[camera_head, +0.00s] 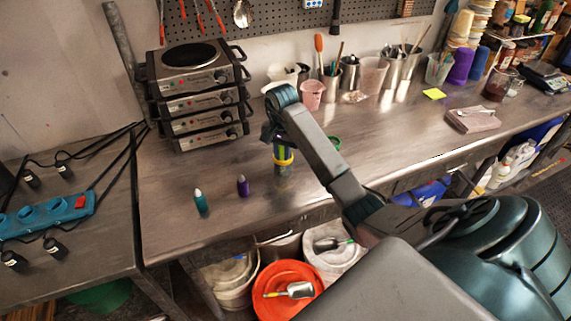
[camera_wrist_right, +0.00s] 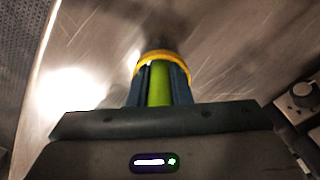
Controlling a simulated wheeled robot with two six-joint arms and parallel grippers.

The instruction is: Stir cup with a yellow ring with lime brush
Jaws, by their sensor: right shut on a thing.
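The cup with a yellow ring (camera_head: 284,172) stands on the metal workbench, left of the middle in the head view. Its yellow rim also shows in the right wrist view (camera_wrist_right: 163,56). My right gripper (camera_head: 281,152) is directly above the cup, pointing down, and is shut on the lime brush (camera_wrist_right: 160,84). In the right wrist view the lime handle shows between the dark fingers, in line with the yellow ring. The brush's lower end is hidden, so I cannot tell how deep it reaches. My left gripper is not in view.
A purple bottle (camera_head: 242,185) and a teal bottle (camera_head: 201,203) stand left of the cup. A green-rimmed thing (camera_head: 334,143) is partly hidden behind my right arm. Stacked hot plates (camera_head: 195,95) stand at the back left. Several tool-filled containers line the wall.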

